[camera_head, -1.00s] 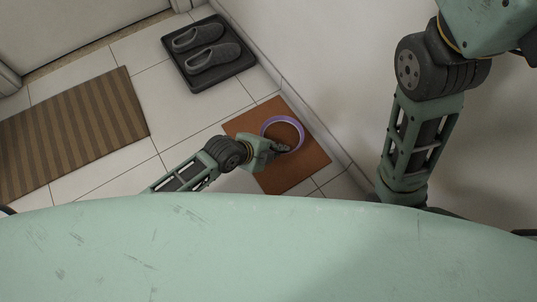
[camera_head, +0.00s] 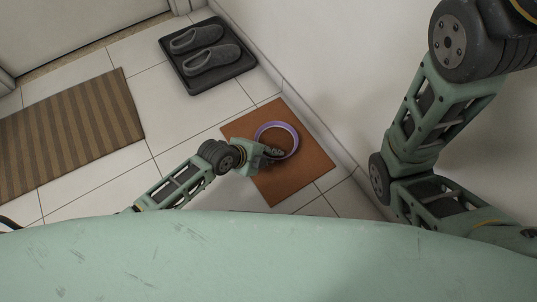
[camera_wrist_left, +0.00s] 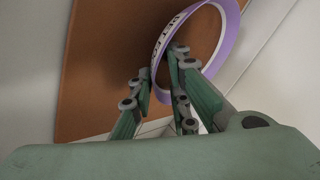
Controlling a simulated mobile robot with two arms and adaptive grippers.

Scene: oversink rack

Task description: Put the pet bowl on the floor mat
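The pet bowl (camera_head: 296,139), with a purple rim and a pale inner wall, is over the orange-brown floor mat (camera_head: 303,180) in the head view. In the left wrist view the bowl (camera_wrist_left: 228,30) shows lettering inside its wall, with the mat (camera_wrist_left: 85,75) behind it. My left gripper (camera_head: 274,152) is at the bowl's near side. In the wrist view its fingers (camera_wrist_left: 160,66) are apart, around the bowl's near wall, with a gap beside the left finger. The bowl's underside is hidden, so I cannot tell whether it touches the mat. My right gripper is out of view.
A dark tray (camera_head: 239,70) with grey slippers (camera_head: 212,59) lies beyond the mat, by the wall. A striped brown rug (camera_head: 75,130) lies at the left. The wall (camera_head: 340,90) runs close along the mat's right side.

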